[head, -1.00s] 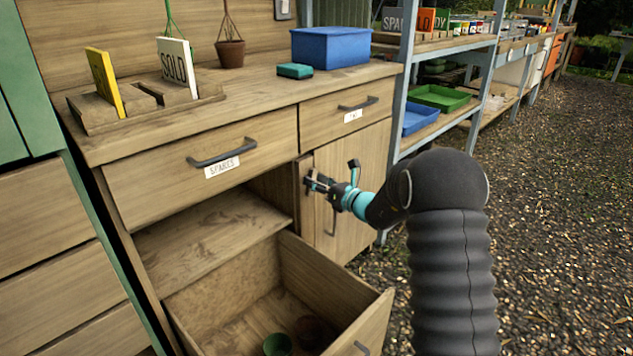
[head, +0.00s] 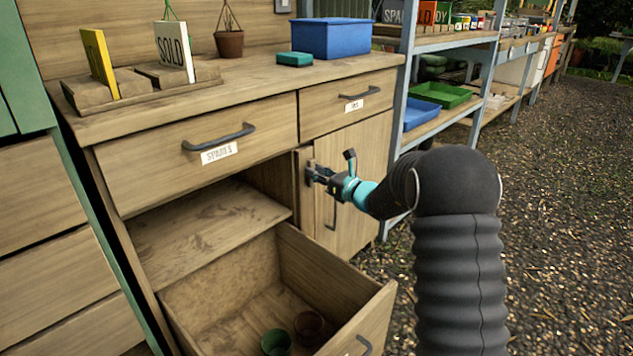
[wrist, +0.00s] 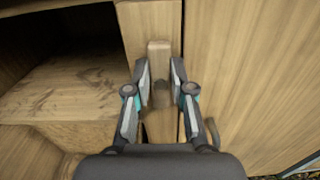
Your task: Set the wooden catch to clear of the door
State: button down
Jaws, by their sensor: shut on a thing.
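The wooden catch (wrist: 159,55) is a small pale block on the cabinet's upright post (wrist: 131,18). In the wrist view it stands upright, with its visible top left of the door's edge and not across the door (wrist: 245,75). The door also shows in the head view (head: 362,165), closed, with a dark vertical handle. My gripper (wrist: 161,88) is shut on the catch, one finger on each side. In the head view my gripper (head: 312,174) is at the post, and the catch is mostly hidden behind it.
An open drawer (head: 372,318) with two small pots juts out below my gripper. An open shelf space (head: 205,225) lies left of the post. Above are the SPARES drawer (head: 130,176) and another drawer (head: 325,115). Gravel floor is free at right.

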dwell(0.4)
jog(key=c, duration=1)
grip_release()
jog(key=v, duration=1.2)
jog(key=shift+n, duration=0.4)
